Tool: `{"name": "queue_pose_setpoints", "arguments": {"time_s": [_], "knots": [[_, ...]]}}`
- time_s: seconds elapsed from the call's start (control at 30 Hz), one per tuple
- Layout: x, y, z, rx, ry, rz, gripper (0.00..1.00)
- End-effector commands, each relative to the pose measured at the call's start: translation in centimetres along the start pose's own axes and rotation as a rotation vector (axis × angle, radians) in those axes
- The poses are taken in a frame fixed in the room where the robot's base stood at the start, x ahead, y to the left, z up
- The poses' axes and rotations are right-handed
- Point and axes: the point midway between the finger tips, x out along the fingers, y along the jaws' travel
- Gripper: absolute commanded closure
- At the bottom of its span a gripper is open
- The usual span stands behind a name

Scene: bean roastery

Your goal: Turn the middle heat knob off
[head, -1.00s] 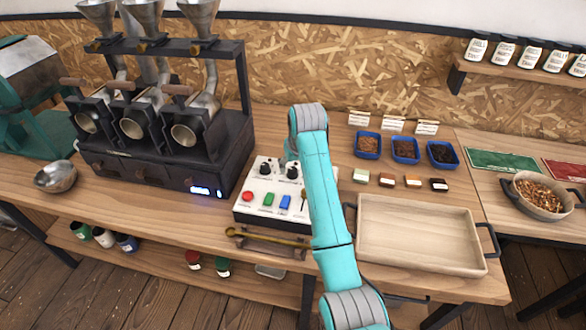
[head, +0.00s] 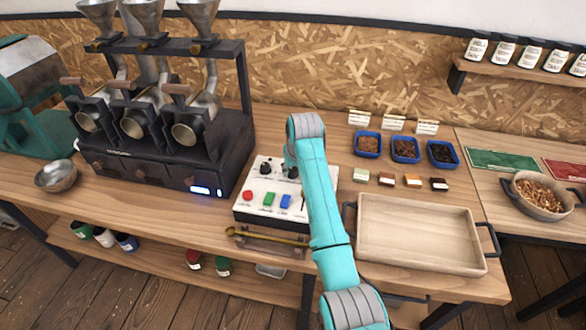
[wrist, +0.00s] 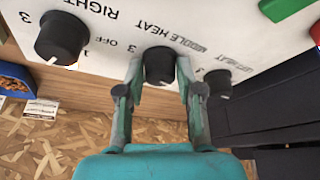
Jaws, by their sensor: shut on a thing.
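The white control panel (head: 250,205) stands on the bench, with black knobs along its back and coloured buttons in front. In the wrist view the middle heat knob (wrist: 159,62) sits under the printed words MIDDLE HEAT. My gripper (wrist: 159,70) has a finger on each side of this knob and is shut on it. A small pale mark shows at the knob's lower edge, but I cannot tell its setting. The right knob (wrist: 60,38) and left heat knob (wrist: 218,83) stand free on either side. In the head view my arm hides much of the panel's right side.
The dark roaster (head: 150,165) stands left of the panel. A wooden tray (head: 420,262) lies to the right, with blue bowls (head: 405,150) behind it. A brass scoop (head: 265,238) lies at the panel's front.

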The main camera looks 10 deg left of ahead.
Motion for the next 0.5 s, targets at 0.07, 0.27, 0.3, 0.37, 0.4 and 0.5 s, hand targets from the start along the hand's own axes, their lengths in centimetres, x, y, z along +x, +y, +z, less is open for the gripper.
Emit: {"name": "queue_pose_setpoints", "arguments": {"time_s": [0.07, 0.27, 0.3, 0.37, 0.4, 0.5], "knots": [[0.03, 0.04, 0.02, -0.014, -0.001, -0.007, 0.98], [0.04, 0.14, 0.03, -0.142, -0.002, -0.060, 0.98], [0.04, 0.17, 0.04, -0.169, -0.002, -0.071, 0.98], [0.05, 0.19, 0.04, -0.204, -0.002, -0.085, 0.98], [0.06, 0.18, 0.04, -0.223, -0.001, -0.094, 0.98], [0.08, 0.17, 0.05, -0.253, -0.002, -0.105, 0.98]]}}
